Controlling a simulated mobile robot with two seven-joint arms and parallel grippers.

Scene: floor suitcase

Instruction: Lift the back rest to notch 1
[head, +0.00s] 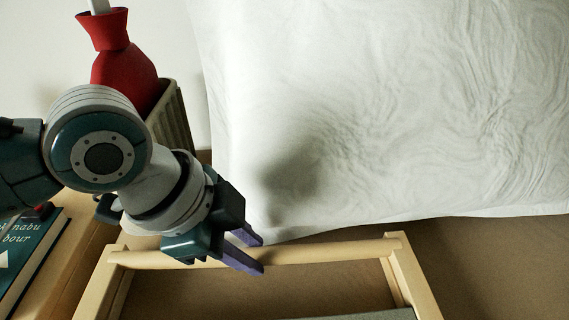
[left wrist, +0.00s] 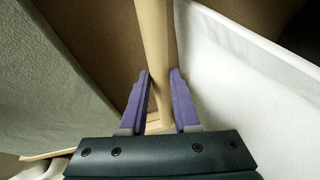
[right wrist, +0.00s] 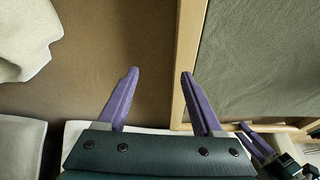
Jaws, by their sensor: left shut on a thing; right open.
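The back rest is a pale wooden frame with a round top bar (head: 340,249) and grey-green cloth; it shows low in the head view. My left gripper (head: 251,254) is shut on the top bar, left of its middle. In the left wrist view the purple fingers sit on both sides of the bar (left wrist: 154,40). My right gripper (right wrist: 160,72) is open and empty, seen only in its own wrist view. It is over brown ground beside the frame's wooden side rail (right wrist: 188,60) and cloth (right wrist: 265,60). No notches or support show.
A big white pillow (head: 400,100) fills the upper right, close behind the bar. At the left are a red bottle-shaped thing (head: 125,70) in a ribbed bin (head: 176,120) and a dark green book (head: 25,260) on wood.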

